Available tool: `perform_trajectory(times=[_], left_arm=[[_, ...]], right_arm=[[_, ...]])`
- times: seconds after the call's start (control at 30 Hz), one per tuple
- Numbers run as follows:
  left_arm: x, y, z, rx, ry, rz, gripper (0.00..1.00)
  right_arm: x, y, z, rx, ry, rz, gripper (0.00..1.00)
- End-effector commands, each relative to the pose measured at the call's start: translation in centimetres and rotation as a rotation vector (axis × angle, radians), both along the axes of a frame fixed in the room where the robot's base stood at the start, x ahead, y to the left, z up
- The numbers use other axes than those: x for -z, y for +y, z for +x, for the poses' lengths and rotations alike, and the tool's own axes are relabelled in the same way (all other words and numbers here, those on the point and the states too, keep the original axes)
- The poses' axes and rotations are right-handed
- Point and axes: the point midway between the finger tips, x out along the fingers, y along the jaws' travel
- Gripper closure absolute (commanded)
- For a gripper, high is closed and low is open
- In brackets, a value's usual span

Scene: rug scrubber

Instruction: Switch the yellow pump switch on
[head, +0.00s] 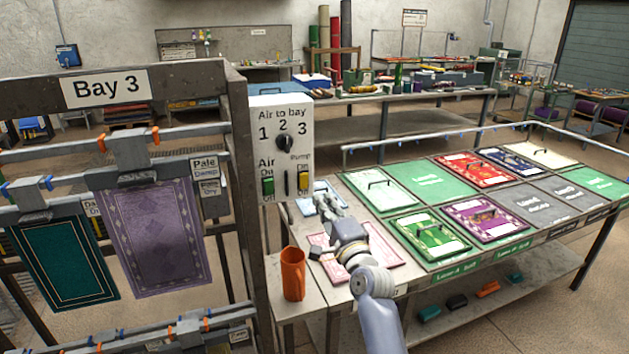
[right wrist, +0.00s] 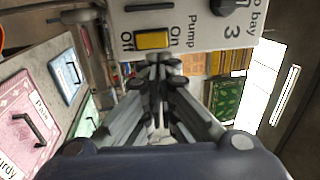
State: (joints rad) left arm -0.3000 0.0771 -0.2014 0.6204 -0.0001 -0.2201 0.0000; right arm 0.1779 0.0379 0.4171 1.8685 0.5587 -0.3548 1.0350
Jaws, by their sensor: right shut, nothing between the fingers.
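The yellow pump switch (head: 303,182) is on the lower right of a white control box (head: 263,142) mounted on the Bay 3 frame post. In the right wrist view the yellow switch (right wrist: 152,39) lies between the words "On" and "Off"; I cannot tell which way it is tipped. My right gripper (head: 326,197) is shut and empty, just right of and below the box. In the right wrist view its fingertips (right wrist: 158,62) are just below the switch; I cannot tell whether they touch it. My left gripper is not in view.
The box also has a black bay knob (head: 285,143) and a green air switch (head: 268,186). An orange cup (head: 293,274) stands on the table corner below. The table (head: 325,292) holds coloured panels with handles. Rugs hang on the frame at left.

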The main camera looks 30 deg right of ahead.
Motion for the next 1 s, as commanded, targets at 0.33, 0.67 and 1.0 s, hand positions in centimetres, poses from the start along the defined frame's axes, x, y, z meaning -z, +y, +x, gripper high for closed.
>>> perform_trajectory(times=[0.33,0.67,1.0], left_arm=[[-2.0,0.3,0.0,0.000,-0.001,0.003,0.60],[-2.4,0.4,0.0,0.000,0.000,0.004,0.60],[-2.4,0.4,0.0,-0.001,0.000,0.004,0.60]], right_arm=[[-1.2,-1.4,5.6,0.000,0.001,-0.001,1.00],[-1.3,-1.8,7.4,0.000,0.000,0.000,1.00],[-1.4,-1.8,7.5,0.000,0.000,0.000,1.00]])
